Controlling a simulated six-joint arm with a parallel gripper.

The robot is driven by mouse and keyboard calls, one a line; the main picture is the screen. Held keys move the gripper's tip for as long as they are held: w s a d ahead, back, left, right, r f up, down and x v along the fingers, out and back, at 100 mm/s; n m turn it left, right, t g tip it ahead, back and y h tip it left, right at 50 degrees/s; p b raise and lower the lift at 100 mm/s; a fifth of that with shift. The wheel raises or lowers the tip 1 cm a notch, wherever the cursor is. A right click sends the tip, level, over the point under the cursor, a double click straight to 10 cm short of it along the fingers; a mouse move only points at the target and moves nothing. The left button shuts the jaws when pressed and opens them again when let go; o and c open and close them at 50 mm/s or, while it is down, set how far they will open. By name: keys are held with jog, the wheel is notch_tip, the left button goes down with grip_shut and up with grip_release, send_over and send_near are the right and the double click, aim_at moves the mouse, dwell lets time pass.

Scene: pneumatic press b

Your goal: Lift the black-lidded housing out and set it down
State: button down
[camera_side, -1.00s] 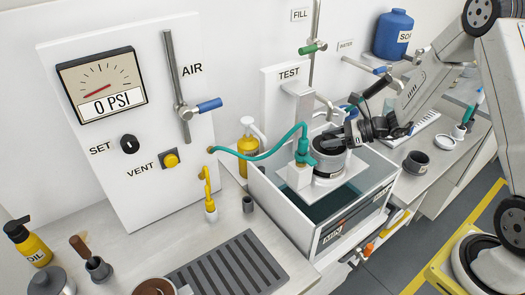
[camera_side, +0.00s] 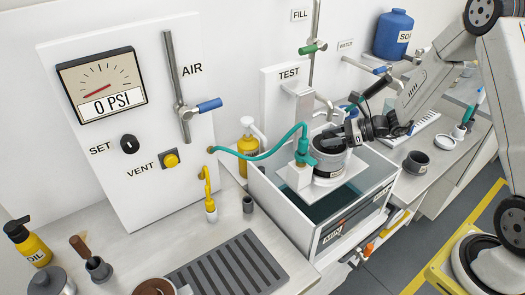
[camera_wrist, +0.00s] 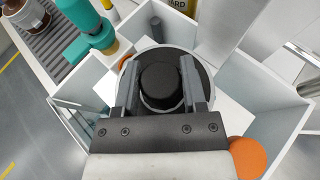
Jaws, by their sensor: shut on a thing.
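The black-lidded housing (camera_side: 327,165) stands upright on a white platform inside the white test tank (camera_side: 278,209). Its black lid with a round raised knob (camera_wrist: 160,84) fills the middle of the wrist view. My gripper (camera_wrist: 158,80) is shut on that knob from above, one finger on each side. In the side view my gripper (camera_side: 343,134) reaches in from the right and hides part of the lid. A teal coupling (camera_side: 303,152) with a teal hose sits close beside the housing on the left; I cannot tell whether it is attached.
The tank walls surround the housing, with dark liquid below the platform. The air panel gauge (camera_side: 103,86) reads 0 PSI. A dark cup (camera_side: 416,161) stands right of the tank.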

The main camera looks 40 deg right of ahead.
jog(key=shift+r, duration=0.65)
jog(key=shift+r, duration=0.3)
jog(key=shift+r, duration=0.15)
jog(key=shift+s, duration=0.1)
dwell(0.3)
jog(key=s+a, duration=0.1)
jog(key=s, duration=1.4)
jog(key=shift+s+a, duration=0.35)
jog(key=shift+a, duration=0.05)
dwell(1.3)
